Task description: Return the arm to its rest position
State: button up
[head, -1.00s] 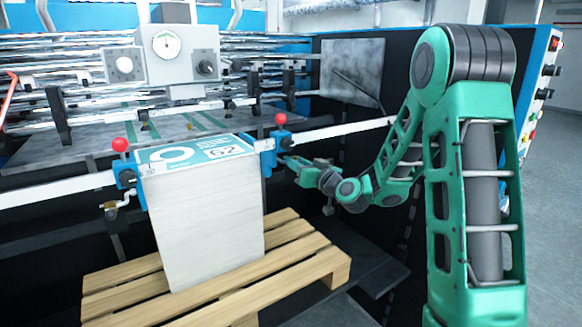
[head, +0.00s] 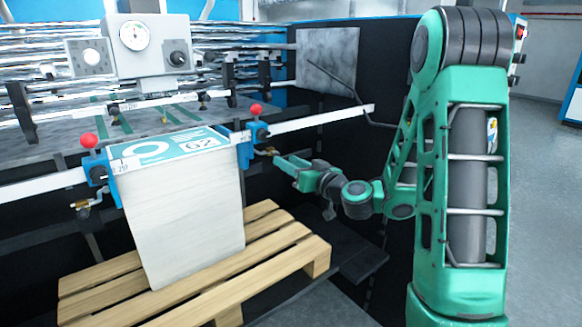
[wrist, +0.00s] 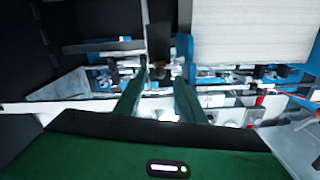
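My green arm (head: 462,190) stands at the right of the head view, its forearm bent back left toward the machine. My gripper (head: 283,161) is just right of the right blue clamp (head: 246,150), close to a brass fitting (head: 265,152) below its red knob. In the wrist view my gripper (wrist: 162,75) has two green fingers spread apart with nothing held between them. The brass fitting (wrist: 159,73) shows beyond the gap; a small clearance seems to separate it from the fingers.
A tall paper stack (head: 185,225) stands on a wooden pallet (head: 295,250) left of my gripper. A white rail (head: 320,117) runs above my gripper. The left clamp (head: 97,170) has a red knob. Dark machine panels stand behind my forearm; grey floor (head: 545,200) is open at the right.

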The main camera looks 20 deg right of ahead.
jog(key=shift+v, duration=0.85)
jog(key=shift+a, duration=0.15)
jog(key=s+a+f+n+g, duration=0.3)
jog(key=s+a+f+g, duration=0.1)
jog(key=s+f+g, duration=0.5)
jog(key=s+d+m+g+h, duration=0.1)
jog(key=s+d+m+g, duration=0.2)
jog(key=s, duration=0.7)
jog(key=s+d+m+g+h, duration=0.1)
jog(key=s+d+m+g, duration=0.2)
jog(key=s, duration=0.7)
jog(key=s+d+m+g+h, duration=0.1)
jog(key=s+d+m+g, duration=0.1)
jog(key=s+d, duration=0.4)
jog(key=s+m, duration=0.1)
jog(key=s, duration=0.3)
jog(key=shift+s+r+m+g+h, duration=0.25)
jog(key=shift+m+g+h, duration=0.15)
